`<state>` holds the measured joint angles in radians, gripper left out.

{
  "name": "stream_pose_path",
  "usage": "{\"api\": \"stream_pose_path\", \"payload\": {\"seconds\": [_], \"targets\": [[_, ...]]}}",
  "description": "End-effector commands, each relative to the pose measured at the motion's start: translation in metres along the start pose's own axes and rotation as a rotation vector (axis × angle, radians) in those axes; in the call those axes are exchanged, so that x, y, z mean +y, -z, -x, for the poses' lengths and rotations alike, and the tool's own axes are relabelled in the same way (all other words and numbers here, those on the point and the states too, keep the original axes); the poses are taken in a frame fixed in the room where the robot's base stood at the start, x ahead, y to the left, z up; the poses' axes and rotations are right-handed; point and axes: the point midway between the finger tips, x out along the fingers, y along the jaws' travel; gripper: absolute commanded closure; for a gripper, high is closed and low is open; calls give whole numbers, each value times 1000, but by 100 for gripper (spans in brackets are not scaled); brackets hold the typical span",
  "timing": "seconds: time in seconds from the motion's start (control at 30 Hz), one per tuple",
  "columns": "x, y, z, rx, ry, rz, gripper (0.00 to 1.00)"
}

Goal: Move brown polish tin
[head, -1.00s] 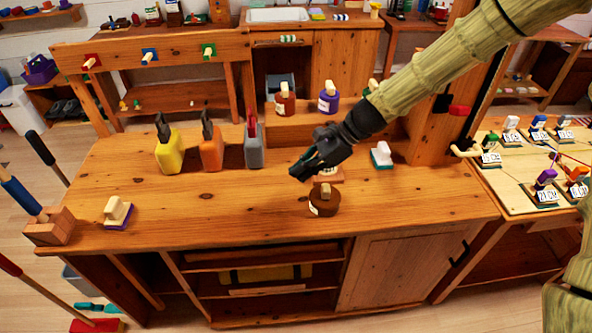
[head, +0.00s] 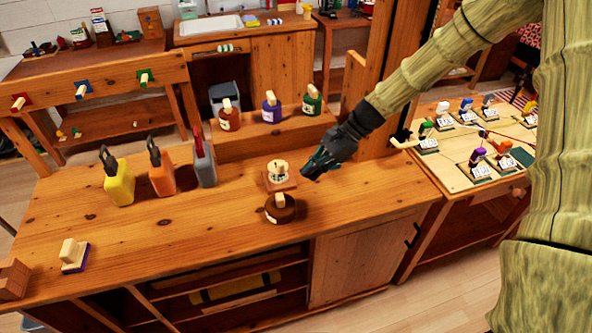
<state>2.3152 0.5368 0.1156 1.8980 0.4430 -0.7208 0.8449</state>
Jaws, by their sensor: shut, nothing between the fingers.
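The brown polish tin (head: 280,212) is round and dark brown, with a tan knob on top and a pale label on its side. It stands upright on the wooden workbench (head: 150,235), near the front edge. My gripper (head: 308,174) is black, shut and empty. In the picture it is above and to the right of the tin, apart from it. A small wooden block with a pale-handled piece (head: 279,176) stands just behind the tin.
Yellow (head: 119,183), orange (head: 161,172) and grey bottles stand behind left. Red, purple and green jars (head: 312,103) stand on the raised shelf. A purple-based brush (head: 74,256) lies at the left. The bench right of the tin is clear.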

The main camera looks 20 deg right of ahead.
Motion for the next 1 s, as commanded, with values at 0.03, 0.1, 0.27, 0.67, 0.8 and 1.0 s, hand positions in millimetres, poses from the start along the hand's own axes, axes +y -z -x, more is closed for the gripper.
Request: {"api": "stream_pose_path", "payload": {"seconds": [0.03,0.1,0.27,0.67,0.8,1.0], "targets": [[0,4,-5,0,-2,-1,100],[0,9,-10,0,-2,-2,100],[0,22,-23,0,-2,-2,100],[0,51,-53,0,-1,-2,100],[0,61,-63,0,-1,-2,100],[0,66,-72,0,0,0,100]]}}
